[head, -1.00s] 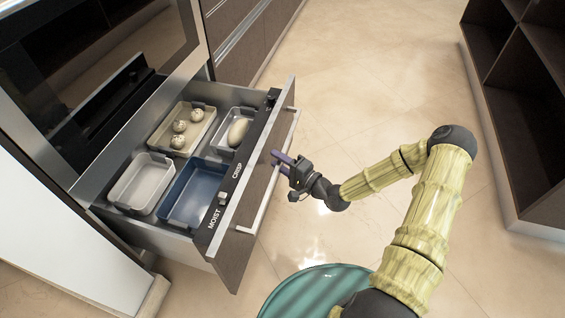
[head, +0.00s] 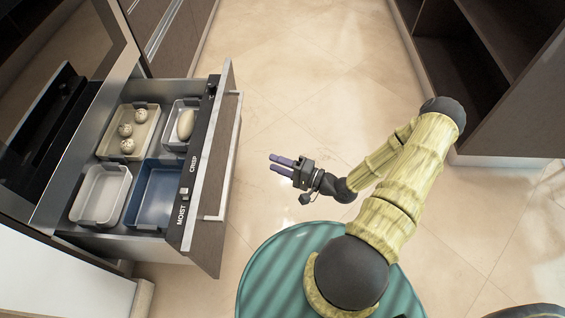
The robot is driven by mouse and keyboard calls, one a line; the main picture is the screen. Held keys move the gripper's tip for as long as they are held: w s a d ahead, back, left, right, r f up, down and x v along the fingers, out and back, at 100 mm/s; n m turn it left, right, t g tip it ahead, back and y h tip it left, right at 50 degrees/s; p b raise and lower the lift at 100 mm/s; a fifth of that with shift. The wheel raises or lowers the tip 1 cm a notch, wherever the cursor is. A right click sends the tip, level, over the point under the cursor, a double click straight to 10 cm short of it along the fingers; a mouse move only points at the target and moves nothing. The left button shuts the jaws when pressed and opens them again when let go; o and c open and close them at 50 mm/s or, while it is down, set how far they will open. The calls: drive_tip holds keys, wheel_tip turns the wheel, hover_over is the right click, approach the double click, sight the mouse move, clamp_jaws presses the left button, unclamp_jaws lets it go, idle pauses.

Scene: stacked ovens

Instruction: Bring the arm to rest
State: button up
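My arm, with yellow-green links and dark joints, is folded above my round green base. My gripper (head: 276,164) is at the middle of the head view, pointing left. Its two purple fingers are apart with a gap between them, and nothing is between them. It hangs over bare floor, to the right of the open drawer (head: 211,215), clear of the drawer's front and handle.
The drawer holds a beige tray (head: 147,110) with several speckled round items, a tray with a pale oval item (head: 186,124), an empty grey tray (head: 100,193) and an empty blue tray (head: 156,191). A dark shelf (head: 465,60) stands at upper right. The tiled floor between is free.

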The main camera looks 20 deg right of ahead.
drive_tip(key=shift+v, duration=0.8)
drive_tip(key=shift+w+a, duration=0.1)
